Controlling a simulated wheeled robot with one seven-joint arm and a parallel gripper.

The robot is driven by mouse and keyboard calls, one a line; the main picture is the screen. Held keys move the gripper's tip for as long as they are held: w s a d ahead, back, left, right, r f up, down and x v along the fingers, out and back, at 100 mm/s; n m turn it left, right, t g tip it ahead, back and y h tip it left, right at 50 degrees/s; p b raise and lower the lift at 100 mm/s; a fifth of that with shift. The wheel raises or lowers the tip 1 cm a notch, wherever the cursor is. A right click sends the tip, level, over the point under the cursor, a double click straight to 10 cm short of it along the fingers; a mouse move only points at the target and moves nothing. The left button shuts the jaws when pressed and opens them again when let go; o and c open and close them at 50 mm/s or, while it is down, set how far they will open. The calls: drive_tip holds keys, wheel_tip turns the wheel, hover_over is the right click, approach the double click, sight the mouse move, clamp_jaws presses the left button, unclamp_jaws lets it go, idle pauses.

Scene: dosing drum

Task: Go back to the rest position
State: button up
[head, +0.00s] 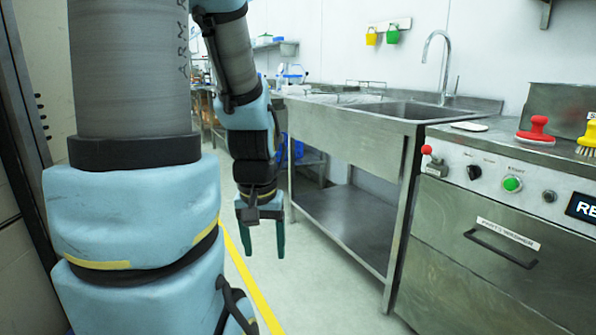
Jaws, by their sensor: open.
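My gripper (263,240) hangs at the end of my arm in the head view, pointing down over the floor. Its two dark green fingers are apart and nothing shows between them. It is left of the steel sink table (360,134), apart from it as far as this view shows. My own blue-padded arm and grey column fill the left part of the view.
The parts washer (500,255) stands at the right, with a red knob and a green button. A red-handled brush (537,130) and a yellow brush lie on top. A yellow line (258,298) runs along the floor (325,285), which is clear in front of the sink.

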wheel_tip(320, 180, up, 20)
drive_tip(key=p, duration=1.7)
drive_tip(key=shift+f, duration=0.2)
drive_tip(key=shift+c, duration=0.2)
